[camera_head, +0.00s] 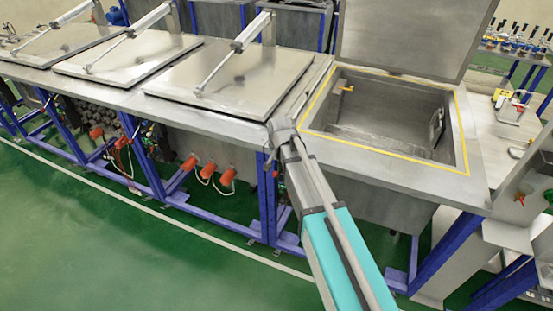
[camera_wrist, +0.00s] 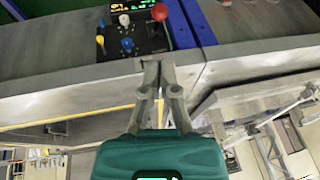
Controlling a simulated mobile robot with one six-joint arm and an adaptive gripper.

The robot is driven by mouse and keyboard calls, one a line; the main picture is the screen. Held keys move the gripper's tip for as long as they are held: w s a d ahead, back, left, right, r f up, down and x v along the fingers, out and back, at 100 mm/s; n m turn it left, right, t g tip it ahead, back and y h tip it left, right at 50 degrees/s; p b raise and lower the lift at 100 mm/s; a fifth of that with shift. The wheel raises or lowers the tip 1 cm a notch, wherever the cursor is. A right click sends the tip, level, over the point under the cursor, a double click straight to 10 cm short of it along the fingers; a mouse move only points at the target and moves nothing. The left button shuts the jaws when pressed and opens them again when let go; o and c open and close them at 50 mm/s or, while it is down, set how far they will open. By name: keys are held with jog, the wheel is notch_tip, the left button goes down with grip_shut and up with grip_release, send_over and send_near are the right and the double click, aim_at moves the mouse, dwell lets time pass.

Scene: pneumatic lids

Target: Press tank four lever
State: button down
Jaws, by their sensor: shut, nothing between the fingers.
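A control panel (camera_wrist: 143,37) with a red ball knob (camera_wrist: 160,11), a blue knob (camera_wrist: 127,43), a white knob (camera_wrist: 124,19) and a yellow-tipped part (camera_wrist: 100,40) shows at the top of the wrist view. I cannot tell which of these is the tank four lever. My gripper (camera_wrist: 159,68) is shut and empty, its fingertips at the metal edge just below the panel in that view; contact is unclear. In the head view, my arm reaches the front corner by the open tank (camera_head: 473,150), and the fingertips are hidden.
The open tank has a raised lid (camera_head: 400,35) and a yellow rim line. Closed lids (camera_head: 215,85) with cylinders lie to its left. Blue frame legs (camera_head: 140,160) and orange-red fittings (camera_head: 190,163) stand below. The green floor in front is clear at the left.

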aim_at(275, 173)
jog(key=shift+b+x, duration=5.75)
jog(key=shift+x, duration=0.75)
jog(key=shift+s, duration=0.1)
jog(key=shift+s+f, duration=0.1)
jog(key=shift+f, duration=0.05)
